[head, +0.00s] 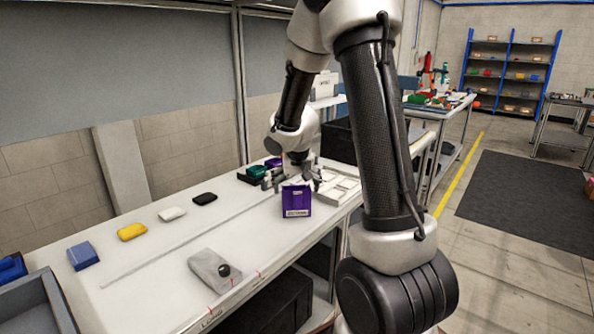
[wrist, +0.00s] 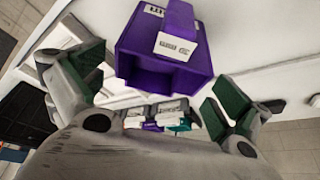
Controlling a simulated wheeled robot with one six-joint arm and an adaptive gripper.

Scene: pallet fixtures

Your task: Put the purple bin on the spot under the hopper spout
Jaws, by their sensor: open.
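The purple bin (head: 297,204) stands on the white bench top near its right edge, with a white label on the side facing the head camera. In the wrist view the purple bin (wrist: 143,66) fills the top middle, with a white label on its top part. My gripper (head: 290,182) is open just behind the bin. In the wrist view my gripper (wrist: 155,86) has its green-padded fingers spread wide, one on each side of the bin, with gaps. I cannot make out a hopper spout or a marked spot.
A white compartment tray (head: 341,187) lies right of the bin. A green item (head: 257,172) and a second purple item (head: 273,162) stand behind. Black, white, yellow (head: 132,232) and blue items line the back. A grey block with a black knob (head: 213,268) lies in front.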

